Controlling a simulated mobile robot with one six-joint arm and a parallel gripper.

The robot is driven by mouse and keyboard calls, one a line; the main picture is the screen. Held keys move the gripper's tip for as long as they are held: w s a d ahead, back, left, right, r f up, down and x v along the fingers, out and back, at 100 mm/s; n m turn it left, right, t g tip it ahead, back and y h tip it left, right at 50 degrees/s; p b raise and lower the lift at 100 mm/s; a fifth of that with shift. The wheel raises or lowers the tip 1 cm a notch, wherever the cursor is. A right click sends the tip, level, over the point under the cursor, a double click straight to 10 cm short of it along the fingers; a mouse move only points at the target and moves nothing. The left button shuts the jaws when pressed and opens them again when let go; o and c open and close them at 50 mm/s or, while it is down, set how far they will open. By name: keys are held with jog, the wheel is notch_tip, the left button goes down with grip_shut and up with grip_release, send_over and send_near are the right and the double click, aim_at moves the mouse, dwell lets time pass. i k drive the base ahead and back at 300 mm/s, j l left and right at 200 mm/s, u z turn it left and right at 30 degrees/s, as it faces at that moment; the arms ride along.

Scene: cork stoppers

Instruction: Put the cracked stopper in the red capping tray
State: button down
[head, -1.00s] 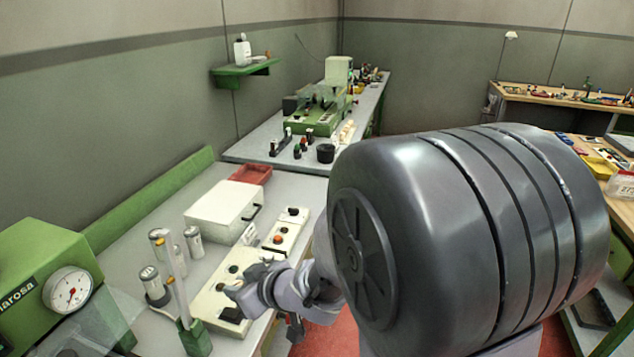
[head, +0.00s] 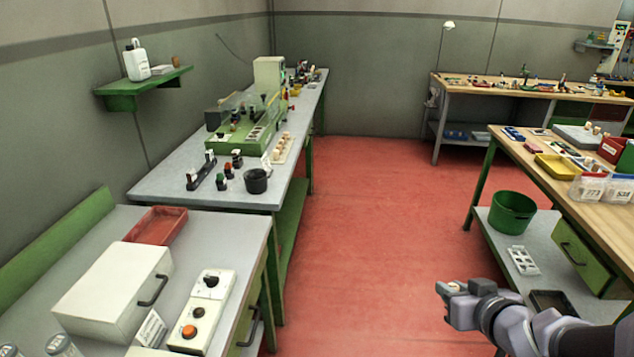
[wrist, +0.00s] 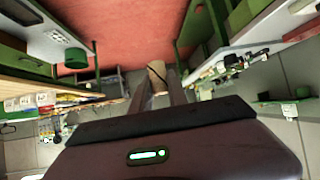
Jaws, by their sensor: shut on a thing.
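In the wrist view a tan cork stopper (wrist: 157,70) is held between the two fingertips of my gripper (wrist: 160,88). A dark line, perhaps a crack, shows by its right side. In the head view my gripper (head: 450,290) is at the lower right, over the red floor and away from the benches. The stopper cannot be made out clearly there. A shallow red tray (head: 145,238) lies at the back of the near left grey bench, behind a white lidded box. Its inside looks empty.
The white box (head: 100,300) and a control box with knobs (head: 203,310) stand by the tray. A black cup (head: 256,181) and a green machine (head: 250,125) are on the farther bench. A wooden table (head: 560,185) stands right, with a green bucket (head: 512,212) below. The middle floor is clear.

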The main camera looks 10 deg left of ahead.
aim_at(158, 232)
jog(key=i+u, duration=0.15)
jog(key=i, duration=0.35)
jog(key=i+u, duration=0.15)
jog(key=i, duration=0.35)
jog(key=i+l+u, duration=0.15)
jog(key=i, duration=0.35)
jog(key=i+l+u, duration=0.2)
jog(key=i, duration=0.25)
jog(key=i+u, duration=0.2)
jog(key=u, duration=0.3)
jog(key=i+u, duration=0.2)
jog(key=u, duration=0.25)
jog(key=i+l+u, duration=0.1)
jog(key=u, duration=0.4)
jog(key=i+l+u, duration=0.2)
jog(key=u, duration=0.3)
jog(key=i+l+u, duration=0.1)
jog(key=l+u, duration=0.15)
jog(key=u, duration=0.2)
jog(key=i+j+u, duration=0.1)
jog(key=u, duration=0.25)
jog(key=i+u, duration=0.5)
jog(key=u, duration=0.25)
